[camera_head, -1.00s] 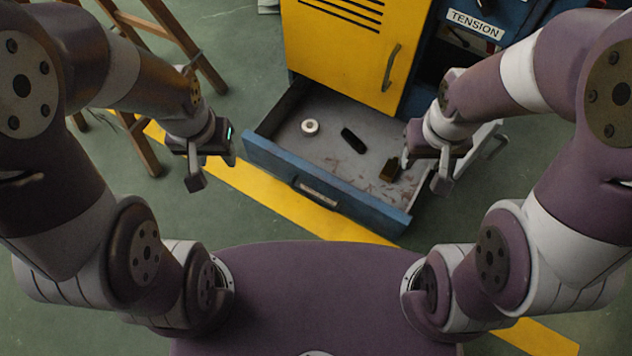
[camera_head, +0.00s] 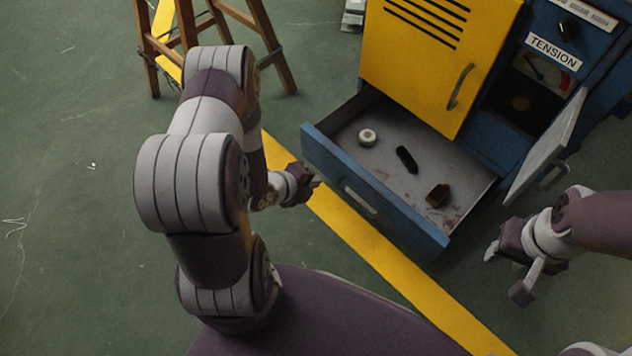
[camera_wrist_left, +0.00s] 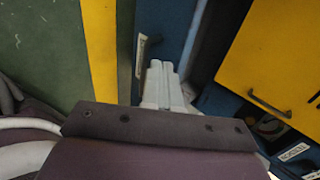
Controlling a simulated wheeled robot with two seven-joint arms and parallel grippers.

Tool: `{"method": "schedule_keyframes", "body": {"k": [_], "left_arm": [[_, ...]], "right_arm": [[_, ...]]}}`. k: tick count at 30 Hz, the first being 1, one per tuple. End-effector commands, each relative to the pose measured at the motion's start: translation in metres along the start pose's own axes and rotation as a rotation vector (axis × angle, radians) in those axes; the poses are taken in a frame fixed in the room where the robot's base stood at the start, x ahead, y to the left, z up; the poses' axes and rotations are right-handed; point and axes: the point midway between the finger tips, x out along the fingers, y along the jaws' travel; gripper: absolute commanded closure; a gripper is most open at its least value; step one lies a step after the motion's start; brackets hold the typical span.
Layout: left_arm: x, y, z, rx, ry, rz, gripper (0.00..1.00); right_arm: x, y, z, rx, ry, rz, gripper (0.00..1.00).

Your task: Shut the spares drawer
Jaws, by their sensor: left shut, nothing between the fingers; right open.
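The spares drawer (camera_head: 375,200) is pulled out at the bottom of the cabinet, its blue front toward me. Inside lie a white roll (camera_head: 367,136), a black oblong piece (camera_head: 406,159) and a brown block (camera_head: 437,195). My left gripper (camera_head: 314,183) is shut and empty, close to the left part of the drawer front. In the left wrist view its fingers (camera_wrist_left: 164,68) point at the blue front (camera_wrist_left: 172,22), near the pale handle (camera_wrist_left: 144,48). Contact cannot be told. My right gripper (camera_head: 505,272) is open and empty, right of the drawer above the floor.
A yellow door (camera_head: 435,60) above the drawer is closed. A grey door (camera_head: 545,150) with a handle stands open to the drawer's right, near my right gripper. A wooden stool (camera_head: 200,25) stands at back left. The floor before the drawer, with its yellow stripe (camera_head: 385,255), is clear.

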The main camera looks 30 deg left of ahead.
Motion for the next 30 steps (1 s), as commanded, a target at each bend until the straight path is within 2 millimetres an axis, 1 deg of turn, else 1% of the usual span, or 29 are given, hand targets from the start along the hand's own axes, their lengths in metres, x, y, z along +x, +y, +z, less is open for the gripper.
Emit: {"method": "schedule_keyframes", "body": {"k": [1,6,9,12,15,19,30], "left_arm": [[0.017,0.007,-0.001,0.004,0.004,0.0,1.0],[0.055,0.007,-0.001,0.002,0.003,0.0,1.0],[0.074,0.005,-0.001,0.0,0.002,0.001,1.0],[0.084,-0.01,-0.001,0.002,0.001,-0.001,1.0],[0.091,-0.019,0.0,0.0,0.0,0.0,1.0],[0.095,-0.025,0.0,-0.003,-0.001,0.001,1.0],[0.095,-0.027,0.0,-0.003,0.0,0.002,1.0]], "right_arm": [[0.015,0.0,0.002,0.0,-0.001,0.0,0.57],[0.039,0.0,0.005,0.0,-0.001,0.0,0.57],[0.05,0.0,0.006,0.0,-0.001,0.0,0.57],[0.057,0.0,0.007,0.0,-0.001,0.0,0.57],[0.062,0.0,0.007,0.0,0.0,0.0,0.57],[0.064,0.0,0.008,0.0,0.0,0.0,0.57],[0.063,0.0,0.008,0.0,0.0,0.0,0.57]]}}
